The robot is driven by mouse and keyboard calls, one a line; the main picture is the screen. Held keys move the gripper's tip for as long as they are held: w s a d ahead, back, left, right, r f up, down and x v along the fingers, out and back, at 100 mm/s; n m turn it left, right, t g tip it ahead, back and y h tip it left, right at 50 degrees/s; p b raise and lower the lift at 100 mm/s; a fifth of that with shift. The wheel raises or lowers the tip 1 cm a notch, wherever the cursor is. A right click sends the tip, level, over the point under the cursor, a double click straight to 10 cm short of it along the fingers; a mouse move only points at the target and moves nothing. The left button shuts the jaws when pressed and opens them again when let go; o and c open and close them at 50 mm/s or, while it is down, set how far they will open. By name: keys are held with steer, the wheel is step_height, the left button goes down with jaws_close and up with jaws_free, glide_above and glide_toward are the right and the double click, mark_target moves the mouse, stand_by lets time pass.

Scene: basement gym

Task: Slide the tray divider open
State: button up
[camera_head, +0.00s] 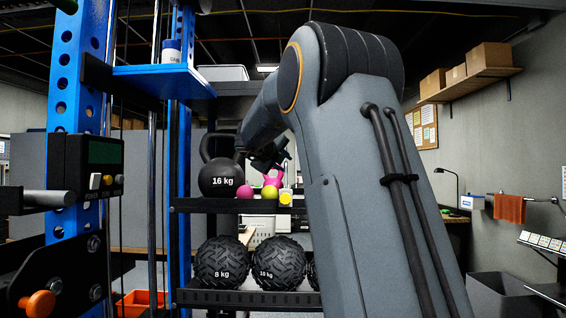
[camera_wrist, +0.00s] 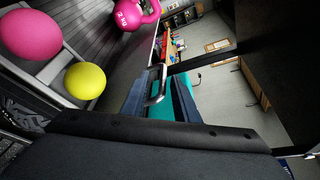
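A pink ball (camera_wrist: 30,33) and a yellow ball (camera_wrist: 85,80) sit close together on a grey tray-like surface (camera_wrist: 48,72) at the left of the wrist view. A pale strip shows between the balls; I cannot tell whether it is the divider. In the head view the pink ball (camera_head: 244,192) and yellow ball (camera_head: 271,191) are on the rack's upper shelf, with the tray hard to make out. My gripper (camera_head: 272,157) is small and dark above and behind them, partly hidden by my arm.
A 16 kg kettlebell (camera_head: 220,178) stands left of the balls. A pink kettlebell (camera_head: 273,178) stands behind the yellow ball. A blue post (camera_head: 76,100) rises at left.

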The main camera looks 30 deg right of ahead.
steer(key=shift+r, duration=0.1)
steer(key=b+v, duration=0.1)
steer(key=v, duration=0.7)
stand_by(0.5)
